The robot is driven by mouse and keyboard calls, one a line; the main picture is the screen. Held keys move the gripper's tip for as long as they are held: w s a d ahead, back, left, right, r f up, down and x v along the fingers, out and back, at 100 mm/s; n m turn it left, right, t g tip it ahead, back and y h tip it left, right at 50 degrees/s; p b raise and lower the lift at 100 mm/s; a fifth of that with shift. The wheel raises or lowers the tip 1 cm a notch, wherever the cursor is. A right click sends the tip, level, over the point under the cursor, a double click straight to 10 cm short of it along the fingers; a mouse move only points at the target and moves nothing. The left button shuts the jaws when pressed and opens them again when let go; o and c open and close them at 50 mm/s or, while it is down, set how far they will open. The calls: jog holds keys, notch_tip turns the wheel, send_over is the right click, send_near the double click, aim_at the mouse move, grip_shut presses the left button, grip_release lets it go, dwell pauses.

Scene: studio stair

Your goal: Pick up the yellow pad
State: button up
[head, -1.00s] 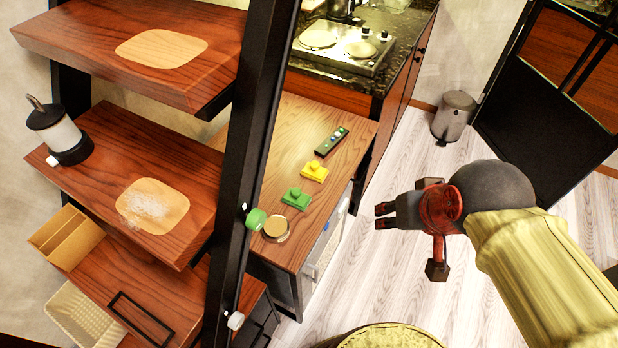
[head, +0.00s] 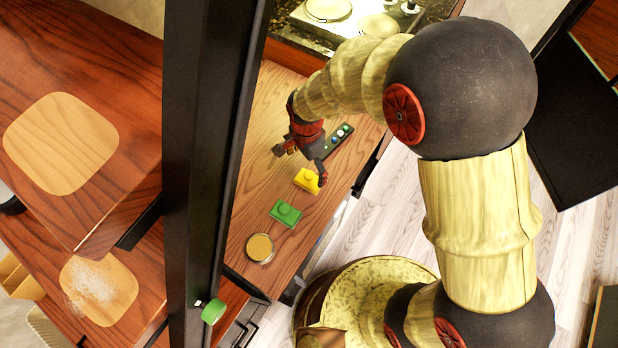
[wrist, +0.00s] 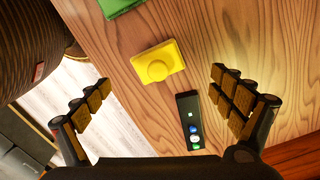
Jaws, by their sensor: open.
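The yellow pad (head: 307,180) is a small block with a round knob on top, lying on the wooden counter. In the wrist view the yellow pad (wrist: 158,62) lies ahead of and between the spread fingers, near the counter's left edge. My gripper (head: 300,165) is over the counter close to the yellow pad, with one finger partly in front of the pad's right side. In the wrist view my gripper (wrist: 160,100) is open and empty, and nothing touches its finger pads.
A green pad (head: 285,213) and a round tan-topped dish (head: 260,248) lie nearer along the counter. A dark remote (wrist: 190,122) with coloured buttons lies beside the yellow pad, between the fingers. A black upright post (head: 205,150) stands left of the counter.

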aim_at(309, 174)
jog(key=f+b, duration=0.1)
jog(key=f, duration=0.1)
jog(key=f+b, duration=0.1)
jog(key=f, duration=0.2)
jog(key=f+b, duration=0.1)
jog(key=f, duration=0.2)
jog(key=shift+d, duration=0.25)
jog(key=shift+r, duration=0.1)
jog(key=c, duration=0.3)
jog(key=c, duration=0.8)
